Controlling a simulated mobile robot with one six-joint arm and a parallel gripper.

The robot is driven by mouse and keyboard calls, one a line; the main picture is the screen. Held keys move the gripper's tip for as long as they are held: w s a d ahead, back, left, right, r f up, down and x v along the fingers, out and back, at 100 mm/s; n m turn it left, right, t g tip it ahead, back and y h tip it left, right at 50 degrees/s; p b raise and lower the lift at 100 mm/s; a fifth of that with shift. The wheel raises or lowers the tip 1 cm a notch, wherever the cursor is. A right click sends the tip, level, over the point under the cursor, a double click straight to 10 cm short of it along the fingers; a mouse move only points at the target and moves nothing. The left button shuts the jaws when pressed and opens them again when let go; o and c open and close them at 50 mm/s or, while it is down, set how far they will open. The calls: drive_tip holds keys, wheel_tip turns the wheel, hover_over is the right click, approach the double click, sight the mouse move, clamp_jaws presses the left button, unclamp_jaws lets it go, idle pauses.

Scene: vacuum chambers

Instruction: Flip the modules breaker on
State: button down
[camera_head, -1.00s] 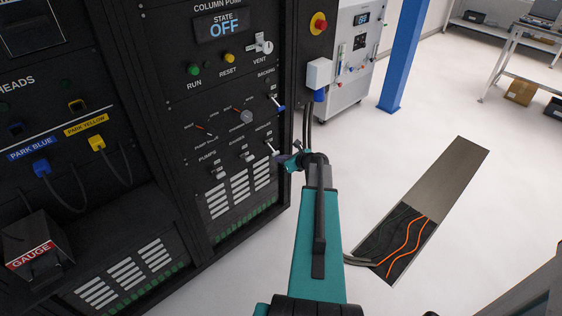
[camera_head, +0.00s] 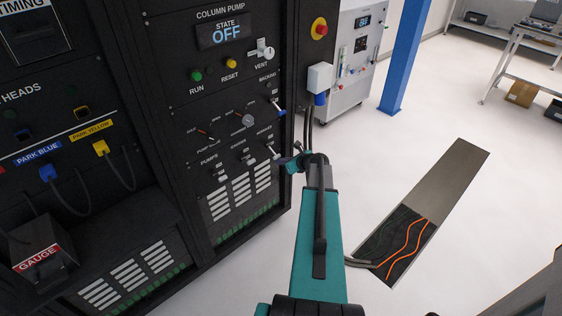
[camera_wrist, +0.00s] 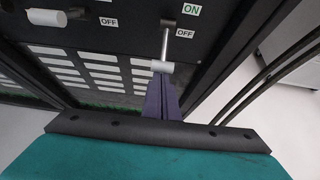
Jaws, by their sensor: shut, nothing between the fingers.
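The modules breaker (camera_head: 272,152) is the rightmost of three levers in the lower row of the dark column pump panel. In the wrist view its lever (camera_wrist: 164,45) is a metal rod with a white tip, hanging down past the OFF label (camera_wrist: 184,33), with the ON label (camera_wrist: 191,9) above. My gripper (camera_wrist: 162,80) has purple fingers, shut and empty. The fingertips are right at the underside of the white tip; I cannot tell whether they touch it. In the head view my gripper (camera_head: 282,160) is at the panel's right edge, close to the lever.
A neighbouring lever (camera_wrist: 58,17) with its own OFF label is to the left. The backing lever (camera_head: 277,108) is above. Vent slots (camera_head: 240,192) lie below. Dark cables (camera_head: 308,128) hang right of the panel. The floor to the right holds a flat cable channel (camera_head: 440,195).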

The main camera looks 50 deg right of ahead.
sight(277, 156)
drive_tip(key=shift+a+r+g+p, duration=0.1)
drive_tip(key=shift+r+g+p, duration=0.35)
drive_tip(key=shift+p, duration=1)
wheel_tip(277, 156, up, 4)
drive_tip(key=g+p, duration=0.1)
drive_tip(key=p, duration=0.5)
drive_tip(key=shift+s+f+g, duration=0.1)
drive_tip(key=shift+s+g, duration=0.05)
drive_tip(key=shift+g, duration=0.1)
drive_tip(key=shift+a+r+p, duration=0.1)
drive_tip(key=shift+r+p, duration=0.2)
drive_tip(key=shift+r, duration=0.15)
drive_tip(key=shift+r+p, duration=0.6)
drive_tip(key=shift+r, duration=0.1)
